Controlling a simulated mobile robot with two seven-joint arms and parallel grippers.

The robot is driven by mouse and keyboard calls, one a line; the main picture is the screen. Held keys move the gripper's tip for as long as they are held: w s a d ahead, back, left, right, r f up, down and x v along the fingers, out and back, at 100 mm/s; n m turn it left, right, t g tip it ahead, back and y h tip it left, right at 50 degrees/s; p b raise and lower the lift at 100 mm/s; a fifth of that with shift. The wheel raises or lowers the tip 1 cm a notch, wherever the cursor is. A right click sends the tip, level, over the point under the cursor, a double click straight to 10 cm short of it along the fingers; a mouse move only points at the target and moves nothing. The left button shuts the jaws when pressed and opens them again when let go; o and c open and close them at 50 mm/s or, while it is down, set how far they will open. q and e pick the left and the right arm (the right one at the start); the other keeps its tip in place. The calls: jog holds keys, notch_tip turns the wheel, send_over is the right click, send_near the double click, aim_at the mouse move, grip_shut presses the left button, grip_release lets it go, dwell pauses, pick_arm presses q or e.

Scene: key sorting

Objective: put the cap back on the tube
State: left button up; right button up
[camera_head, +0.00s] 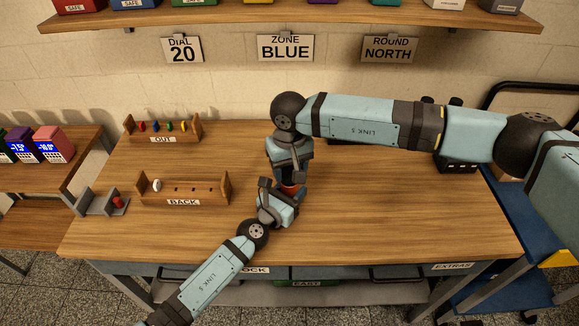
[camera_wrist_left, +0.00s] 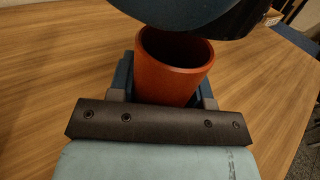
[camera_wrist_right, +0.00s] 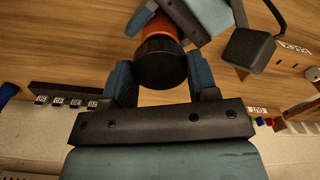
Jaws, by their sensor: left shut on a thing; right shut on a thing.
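The orange-red tube (camera_wrist_left: 172,75) stands in my left gripper (camera_wrist_left: 163,88), its open mouth showing in the left wrist view. A dark rounded shape hangs over its far rim there. My right gripper (camera_wrist_right: 160,82) is shut on the black cap (camera_wrist_right: 160,66). In the right wrist view the orange tube (camera_wrist_right: 157,28) shows just beyond the cap. In the head view my left gripper (camera_head: 287,197) and my right gripper (camera_head: 290,176) meet over the middle of the table, with a sliver of the tube (camera_head: 291,188) between them. Whether cap and tube touch is unclear.
The OUT rack (camera_head: 162,130) with several coloured keys and the BACK rack (camera_head: 183,192) stand at the table's left. A grey holder (camera_head: 100,204) with a red item is beside them. A dark box (camera_head: 455,163) is at the right. The table's front right is clear.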

jog(key=shift+f, duration=0.85)
pick_arm(q)
grip_shut()
pick_arm(e)
jog(key=shift+f, duration=0.6)
